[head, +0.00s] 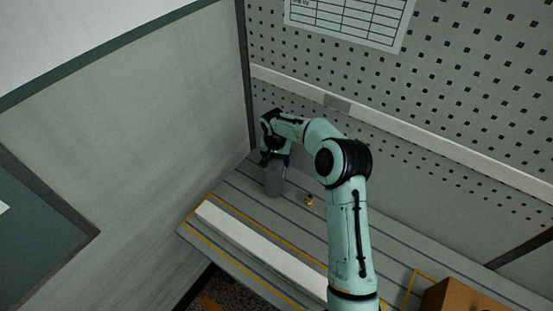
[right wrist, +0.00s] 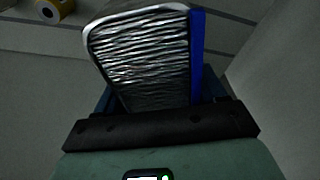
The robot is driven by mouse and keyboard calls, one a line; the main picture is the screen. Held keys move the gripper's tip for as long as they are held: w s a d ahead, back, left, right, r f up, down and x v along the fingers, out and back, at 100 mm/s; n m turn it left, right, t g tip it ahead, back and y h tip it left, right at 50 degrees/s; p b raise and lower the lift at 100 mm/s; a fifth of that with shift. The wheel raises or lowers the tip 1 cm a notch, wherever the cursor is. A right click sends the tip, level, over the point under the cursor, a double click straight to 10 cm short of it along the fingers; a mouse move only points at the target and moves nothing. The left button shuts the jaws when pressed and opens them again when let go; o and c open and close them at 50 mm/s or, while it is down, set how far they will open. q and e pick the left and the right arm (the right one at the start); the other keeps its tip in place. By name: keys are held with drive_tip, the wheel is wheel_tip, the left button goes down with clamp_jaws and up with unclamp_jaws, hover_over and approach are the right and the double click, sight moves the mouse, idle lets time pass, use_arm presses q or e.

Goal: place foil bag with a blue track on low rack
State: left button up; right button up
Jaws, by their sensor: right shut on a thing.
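The foil bag (right wrist: 142,60) is silvery and wrinkled, with a blue strip along its right side in the right wrist view. My right gripper (head: 274,158) is shut on it; the dark jaw parts show at the bag's near end. In the head view the bag (head: 274,183) appears as a grey upright shape below the gripper, at the far left corner of a grey slatted surface (head: 240,190), seemingly the low rack. I cannot tell whether the bag touches that surface. My left gripper is not in view.
A small yellow roll (head: 308,200) lies right of the bag; it also shows in the right wrist view (right wrist: 54,9). A grey panel (head: 150,110) stands left, a perforated wall (head: 430,110) behind. A cardboard box (head: 455,297) is at lower right. A white bar (head: 265,250) runs along the front.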

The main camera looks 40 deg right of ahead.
drive_tip(key=shift+f, duration=0.15)
drive_tip(key=o, duration=1.6)
wheel_tip(320, 180, up, 12)
drive_tip(key=s+a, duration=0.1)
drive_tip(key=shift+a, duration=0.25)
